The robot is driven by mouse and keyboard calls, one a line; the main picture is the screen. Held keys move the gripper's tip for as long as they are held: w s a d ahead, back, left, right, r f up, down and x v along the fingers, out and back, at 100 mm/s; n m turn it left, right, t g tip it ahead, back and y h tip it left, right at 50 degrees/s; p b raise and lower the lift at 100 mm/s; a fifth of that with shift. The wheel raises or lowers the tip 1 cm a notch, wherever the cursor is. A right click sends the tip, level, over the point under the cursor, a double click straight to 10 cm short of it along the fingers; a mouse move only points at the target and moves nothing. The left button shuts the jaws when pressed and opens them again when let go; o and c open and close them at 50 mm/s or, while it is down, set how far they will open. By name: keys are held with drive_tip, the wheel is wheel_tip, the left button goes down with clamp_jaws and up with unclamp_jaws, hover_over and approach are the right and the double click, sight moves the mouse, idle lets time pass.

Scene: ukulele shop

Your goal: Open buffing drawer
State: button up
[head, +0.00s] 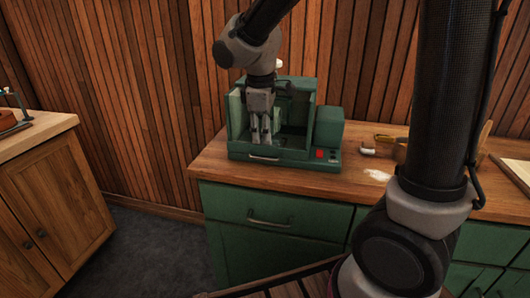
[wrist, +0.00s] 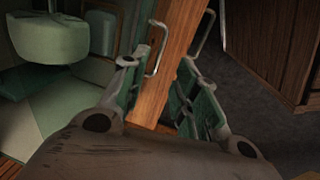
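The buffing machine is a green open-fronted box (head: 309,104) on the wooden counter. A low green drawer front (head: 290,157) with a metal bar handle (head: 264,158) runs along its base, and it looks shut. My gripper (head: 261,138) points down in front of the box's opening, just above that handle. In the wrist view my gripper (wrist: 160,76) is open, its two fingers apart with nothing held. The drawer's bar handle (wrist: 160,50) shows just beyond the left fingertip, over the wood. I cannot tell whether they touch.
A green cabinet drawer (head: 235,206) with its own handle (head: 268,221) sits below the counter (head: 215,168). A red button (head: 320,154) is on the machine's right. A pale round buffing part (wrist: 85,42) hangs inside the box. A wooden cabinet (head: 60,190) stands left across open floor.

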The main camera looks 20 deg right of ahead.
sight(264, 159)
drive_tip(key=f, duration=0.5)
drive_tip(key=w+f, duration=0.1)
drive_tip(key=f, duration=0.1)
drive_tip(key=shift+w+d+f, duration=0.1)
drive_tip(key=shift+d+f, duration=0.2)
drive_tip(key=shift+d, duration=0.05)
clamp_jaws()
